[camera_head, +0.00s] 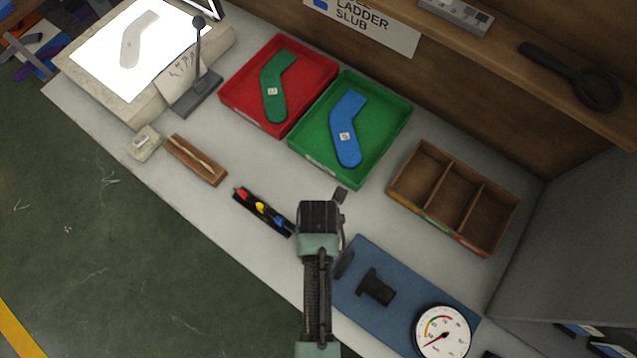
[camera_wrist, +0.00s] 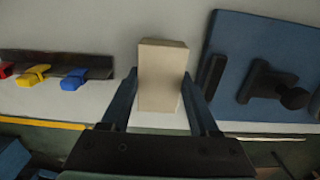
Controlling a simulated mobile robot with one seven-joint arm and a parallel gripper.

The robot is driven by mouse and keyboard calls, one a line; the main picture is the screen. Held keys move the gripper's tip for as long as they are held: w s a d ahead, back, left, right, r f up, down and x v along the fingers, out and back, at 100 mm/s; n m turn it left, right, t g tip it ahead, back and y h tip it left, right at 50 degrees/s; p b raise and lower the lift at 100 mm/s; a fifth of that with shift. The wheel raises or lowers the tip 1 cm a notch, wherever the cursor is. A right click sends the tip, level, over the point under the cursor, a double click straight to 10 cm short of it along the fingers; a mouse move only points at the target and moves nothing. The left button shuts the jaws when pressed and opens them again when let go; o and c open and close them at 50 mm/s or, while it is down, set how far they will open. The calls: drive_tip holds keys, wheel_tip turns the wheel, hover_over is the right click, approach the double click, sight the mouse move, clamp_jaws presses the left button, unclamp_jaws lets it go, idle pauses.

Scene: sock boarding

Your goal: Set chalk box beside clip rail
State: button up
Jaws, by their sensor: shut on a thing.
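The chalk box (camera_wrist: 162,70) is a plain beige block in the wrist view. My gripper (camera_wrist: 160,88) is shut on it, with one finger along each side. In the head view my gripper (camera_head: 325,205) is over the grey bench and hides the box. The clip rail (camera_head: 262,211) is a black strip with red, yellow and blue clips, just left of my gripper in the head view. In the wrist view the clip rail (camera_wrist: 100,61) lies left of the box, with a gap between them. I cannot tell whether the box touches the bench.
A blue mat (camera_head: 400,272) with a black fixture (camera_head: 374,287) and a dial gauge (camera_head: 442,333) lies right of my gripper. Beyond are a green tray (camera_head: 398,122), a red tray (camera_head: 320,68) and a wooden divided box (camera_head: 428,186). A wooden block (camera_head: 196,160) lies left of the rail.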

drive_tip(key=shift+w+f, duration=0.1)
drive_tip(key=shift+f, duration=0.8)
drive_tip(key=shift+f, duration=0.1)
drive_tip(key=o, duration=1.4)
